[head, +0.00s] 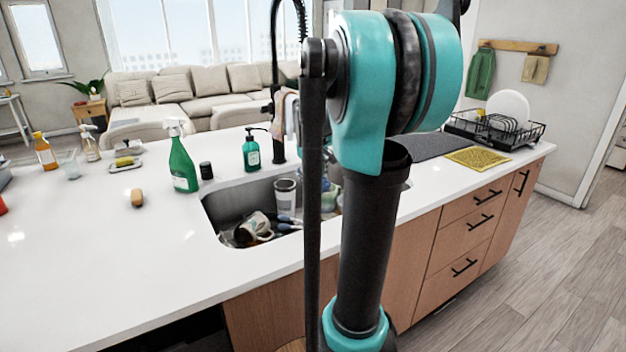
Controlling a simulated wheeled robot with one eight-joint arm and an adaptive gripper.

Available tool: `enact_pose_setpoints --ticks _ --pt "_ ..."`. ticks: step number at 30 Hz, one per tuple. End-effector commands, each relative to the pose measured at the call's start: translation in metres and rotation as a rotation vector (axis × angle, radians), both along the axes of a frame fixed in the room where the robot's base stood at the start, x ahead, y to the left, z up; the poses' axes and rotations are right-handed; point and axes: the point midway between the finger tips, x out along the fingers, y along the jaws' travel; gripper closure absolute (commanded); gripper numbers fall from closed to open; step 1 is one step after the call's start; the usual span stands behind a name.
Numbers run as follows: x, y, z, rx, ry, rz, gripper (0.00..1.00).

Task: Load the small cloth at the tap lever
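A small pale pinkish cloth (281,108) hangs at the black tap (276,70), at the side lever behind the sink. Its right side is partly hidden by my arm, which stands large in the middle of the head view. How the cloth is draped on the lever is too small to tell. My gripper cannot be made out; my arm blocks the area right of the tap.
The sink (225,212) holds a mug (252,228), a grey cup (286,196) and brushes. A dish rack (470,128) and yellow cloth (477,159) are at right.

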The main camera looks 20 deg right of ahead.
Motion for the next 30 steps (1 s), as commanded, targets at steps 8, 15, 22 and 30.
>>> enact_pose_setpoints --ticks 8,15,22,30 --pt "0.024 -0.008 -0.005 0.0 0.0 -0.001 0.82" --pt "0.044 -0.014 -0.009 0.0 0.0 -0.001 0.82" --pt "0.064 -0.02 -0.013 0.0 0.0 -0.001 0.82" --pt "0.08 -0.025 -0.017 0.0 0.0 0.0 0.82"
